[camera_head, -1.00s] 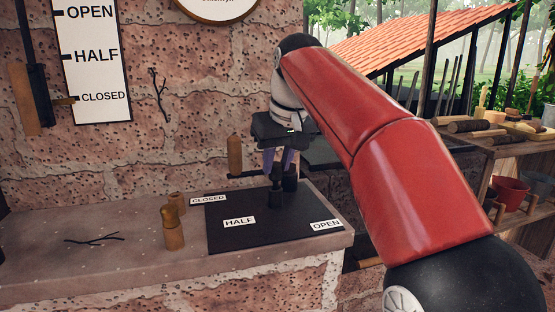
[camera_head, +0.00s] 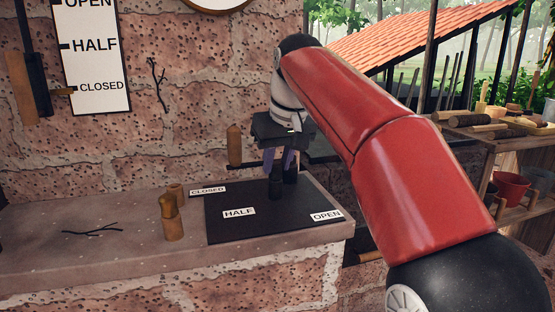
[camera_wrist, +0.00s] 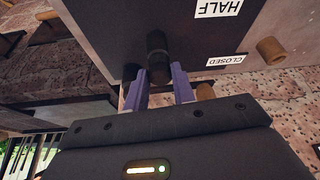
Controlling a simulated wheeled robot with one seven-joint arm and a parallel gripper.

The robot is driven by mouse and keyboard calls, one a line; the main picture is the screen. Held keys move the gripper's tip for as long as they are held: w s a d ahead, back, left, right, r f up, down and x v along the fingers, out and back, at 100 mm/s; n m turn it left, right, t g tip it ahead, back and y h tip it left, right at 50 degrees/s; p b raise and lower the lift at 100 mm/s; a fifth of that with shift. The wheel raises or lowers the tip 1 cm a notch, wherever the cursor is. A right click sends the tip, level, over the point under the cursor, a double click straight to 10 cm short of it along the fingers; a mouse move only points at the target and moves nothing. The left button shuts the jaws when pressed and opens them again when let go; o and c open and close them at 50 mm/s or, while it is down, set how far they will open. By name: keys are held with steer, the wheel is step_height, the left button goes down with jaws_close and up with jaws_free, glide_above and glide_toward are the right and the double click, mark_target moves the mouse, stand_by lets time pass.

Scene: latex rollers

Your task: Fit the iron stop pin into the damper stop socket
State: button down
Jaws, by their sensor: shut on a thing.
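My gripper (camera_head: 279,166) points down over the black plate (camera_head: 235,229) on the ledge. Its purple fingers are closed around a dark pin (camera_wrist: 158,68), seen between the fingertips in the wrist view. In the head view a dark upright piece (camera_head: 276,188) shows directly below the fingers and meets the plate area. A second dark upright piece (camera_head: 290,172) stands close to its right, partly behind the fingers. The pin and socket are both black and overlap, so I cannot tell where one ends or how deep the pin sits. The plate carries CLOSED, HALF and OPEN labels.
Two brown wooden pegs (camera_head: 172,218) stand left of the plate. A dark twig (camera_head: 92,229) lies farther left on the stone ledge (camera_head: 120,256). The brick wall (camera_head: 200,120) rises behind. A shelf with pots (camera_head: 510,186) stands at right. The plate's front is clear.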

steer(key=c, duration=1.1)
jaws_free()
steer(key=p+v, duration=0.2)
steer(key=v, duration=0.5)
steer(key=s+d+f+m+h, duration=0.1)
steer(key=s+d+f+m, duration=0.2)
steer(key=s+d+f, duration=0.7)
steer(key=s+f, duration=0.3)
steer(key=f, duration=0.1)
steer(key=s+d+f+m+t, duration=0.1)
steer(key=s+d+f, duration=0.1)
steer(key=s+f, duration=0.3)
steer(key=s+d+f+m+h, duration=0.1)
steer(key=s+d+f, duration=0.1)
steer(key=s+f, duration=0.3)
step_height(320, 180, down, 2)
steer(key=shift+s, duration=0.15)
